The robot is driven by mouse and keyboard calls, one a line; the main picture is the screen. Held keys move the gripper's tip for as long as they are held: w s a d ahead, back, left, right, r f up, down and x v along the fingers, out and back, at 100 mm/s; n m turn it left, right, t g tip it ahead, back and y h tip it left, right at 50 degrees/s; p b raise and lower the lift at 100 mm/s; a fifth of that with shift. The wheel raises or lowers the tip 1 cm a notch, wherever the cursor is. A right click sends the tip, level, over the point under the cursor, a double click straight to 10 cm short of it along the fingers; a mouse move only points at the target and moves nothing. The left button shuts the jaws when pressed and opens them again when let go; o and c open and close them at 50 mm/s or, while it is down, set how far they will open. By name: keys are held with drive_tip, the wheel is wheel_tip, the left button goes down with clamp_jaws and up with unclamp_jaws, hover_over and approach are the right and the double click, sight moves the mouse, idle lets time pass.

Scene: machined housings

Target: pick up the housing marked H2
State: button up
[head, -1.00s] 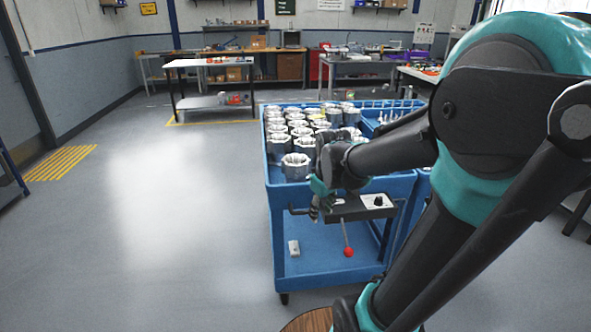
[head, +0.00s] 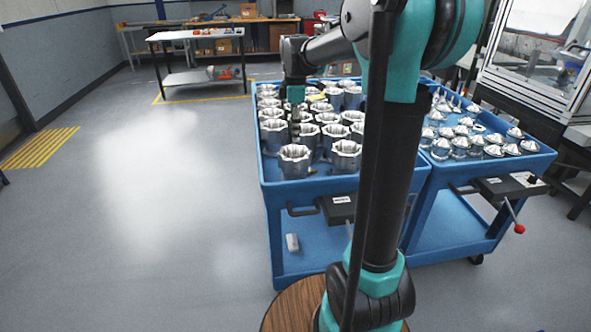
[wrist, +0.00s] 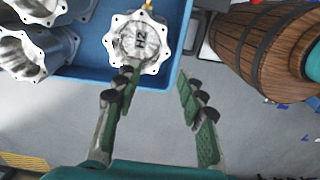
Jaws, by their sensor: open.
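My gripper (wrist: 155,82) is open and empty. In the wrist view its fingers point towards the housing but are not around it. In the head view my gripper (head: 295,128) hangs over the left side of the housings, beyond the corner one; its fingertips are hard to make out.
Several similar housings (head: 272,133) stand close together on the cart tray, two of them beside H2 in the wrist view (wrist: 38,52). A second blue cart (head: 530,160) with small conical metal parts (head: 493,151) adjoins on the right. The floor left of the carts is clear.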

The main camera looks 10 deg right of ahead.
sight(297, 160)
wheel_tip(297, 160, down, 6)
drive_tip(key=shift+f, duration=0.25)
drive_tip(key=shift+s+d+f, duration=0.15)
drive_tip(key=shift+s+f, duration=0.05)
drive_tip(key=shift+f, duration=1.2)
drive_tip(key=shift+s+d+f, duration=0.1)
drive_tip(key=shift+s+f, duration=0.05)
drive_tip(key=shift+f, duration=1.2)
clamp_jaws()
